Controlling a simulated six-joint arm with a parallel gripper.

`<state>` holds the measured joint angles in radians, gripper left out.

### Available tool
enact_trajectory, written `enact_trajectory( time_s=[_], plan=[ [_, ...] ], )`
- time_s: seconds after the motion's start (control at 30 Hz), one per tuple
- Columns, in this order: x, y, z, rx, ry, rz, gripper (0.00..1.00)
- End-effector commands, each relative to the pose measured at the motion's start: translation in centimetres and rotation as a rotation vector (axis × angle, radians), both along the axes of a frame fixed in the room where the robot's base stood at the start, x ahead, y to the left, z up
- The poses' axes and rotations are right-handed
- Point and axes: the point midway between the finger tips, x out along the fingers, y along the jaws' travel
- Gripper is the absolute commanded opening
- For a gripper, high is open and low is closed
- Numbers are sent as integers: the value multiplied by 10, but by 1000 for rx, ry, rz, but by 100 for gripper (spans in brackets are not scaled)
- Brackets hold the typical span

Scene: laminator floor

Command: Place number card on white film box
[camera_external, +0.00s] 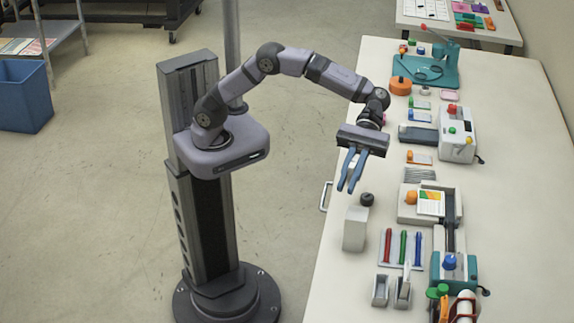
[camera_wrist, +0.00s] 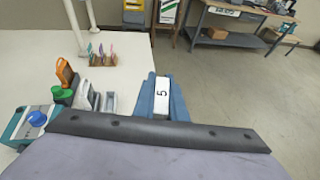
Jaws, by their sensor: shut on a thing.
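My gripper (camera_external: 350,172) has blue fingers and hangs above the near-left edge of the white table. The card is hard to make out in the external view. A plain white box (camera_external: 355,229), likely the white film box, stands upright on the table below and slightly right of my gripper. The fingers are apart from the box. The box does not show clearly in the wrist view.
A dark round knob (camera_external: 367,199) sits just behind the box. A tray with red, green and blue pens (camera_external: 402,249) lies to its right. Machines, including a white one (camera_external: 458,133), line the table's right side.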

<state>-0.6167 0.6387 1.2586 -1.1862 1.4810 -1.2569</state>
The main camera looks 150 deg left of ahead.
Motion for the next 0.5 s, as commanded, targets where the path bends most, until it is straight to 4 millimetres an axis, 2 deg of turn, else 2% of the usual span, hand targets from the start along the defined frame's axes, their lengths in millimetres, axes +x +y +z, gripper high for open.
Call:
enact_trajectory(
  time_s=[0.2,0.5],
  plan=[
    [19,16,3,-1,0,163,0],
    [22,19,-1,-1,0,210,0]
  ],
)
